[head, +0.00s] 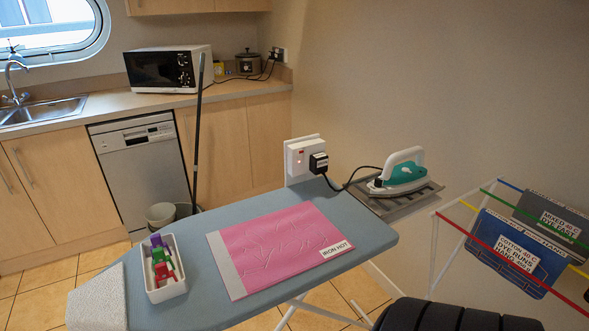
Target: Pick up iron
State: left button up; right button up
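The iron (402,173) is white and teal with a white handle. It rests on a grey metal iron rest (397,207) at the far right end of the ironing board (348,232). A dark cord (350,181) runs left from the iron to a black plug (318,163) in the white wall socket (297,158). The iron's handle is uncovered and nothing touches it. Neither of my grippers is in view.
A pink cloth (277,245) labelled "IRON HOT" lies on the board. A white tray (163,289) of coloured clips and a folded white towel (97,302) are at left. A drying rack with dark labelled cloths (510,252) stands right. A black ribbed shape fills the bottom right.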

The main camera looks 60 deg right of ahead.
aim_at(396, 183)
jog(key=i+j+u, duration=0.2)
jog(key=j+u, duration=0.15)
jog(key=i+j+u, duration=0.2)
jog(key=u, duration=0.15)
jog(key=i+j+u, duration=0.35)
jog(key=i+l+z, duration=0.15)
jog(key=i+z, duration=0.45)
jog(key=z, duration=0.15)
jog(key=i+z, duration=0.4)
jog(key=i+j+z, duration=0.1)
jog(key=i+z, duration=0.25)
jog(key=i+l+z, duration=0.6)
jog(key=z, duration=0.25)
jog(key=i+l+z, duration=0.1)
jog(key=i+z, duration=0.7)
jog(key=i+j+z, duration=0.1)
jog(key=i+z, duration=0.2)
jog(key=z, duration=0.15)
jog(key=i+j+z, duration=0.25)
jog(key=z, duration=0.15)
jog(key=i+l+z, duration=0.1)
jog(key=i+z, duration=0.25)
jog(key=i+j+z, duration=0.1)
jog(key=i+z, duration=0.25)
jog(key=i, duration=0.25)
jog(key=i+j+z, duration=0.15)
jog(key=i+z, duration=0.2)
jog(key=i+j+z, duration=0.3)
jog(key=i, duration=0.25)
